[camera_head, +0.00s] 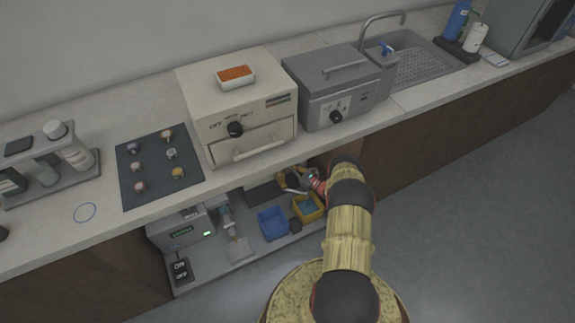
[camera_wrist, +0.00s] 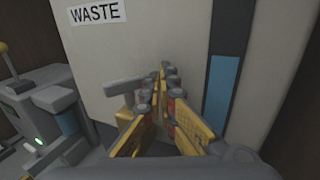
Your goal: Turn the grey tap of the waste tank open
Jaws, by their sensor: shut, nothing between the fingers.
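The waste tank (camera_wrist: 185,35) is a pale upright box with a black-lettered WASTE label in the wrist view. The fingers hide part of the tap's right side. In the head view my gripper (camera_head: 290,180) reaches under the counter, where the tank is hard to make out.
A blue bin (camera_head: 273,223) and a yellow bin (camera_head: 307,208) stand on the low shelf below my gripper. A grey machine with a green light (camera_head: 182,232) stands to the left. The countertop (camera_head: 225,178) overhangs my arm's reach. A blue level strip (camera_wrist: 222,95) is right of the fingers.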

